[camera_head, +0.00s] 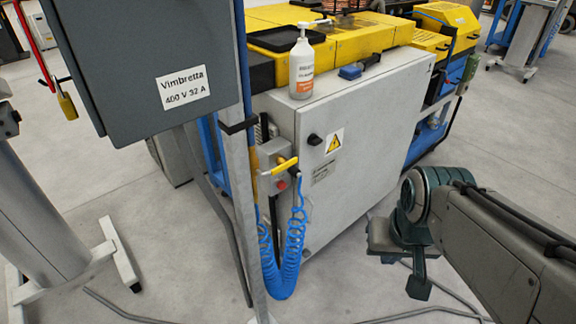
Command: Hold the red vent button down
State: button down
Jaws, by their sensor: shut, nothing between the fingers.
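A small red button (282,185) shows low on a grey control box (268,181) at the left edge of the machine's grey cabinet. A yellow-handled tool (285,165) crosses in front of the box just above the button, with a blue coiled hose below. I cannot read a label on the button. My gripper (418,289) is at the right, well apart from the button and lower in the picture. It is shut and empty, pointing down over the floor. Nothing touches the button that I can see.
A grey post (240,180) and a hanging grey electrical cabinet (150,60) stand just left of the button. The blue coiled hose (285,265) hangs below it. The cabinet door (370,130) fills the space to the right. Cables lie on the floor; the front floor is mostly clear.

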aim_at(282, 185)
jog(key=u, duration=0.55)
jog(key=k, duration=1.3)
jog(key=z, duration=0.1)
jog(key=i, duration=0.6)
jog(key=z, duration=0.55)
jog(key=i, duration=1.05)
jog(key=u, duration=0.5)
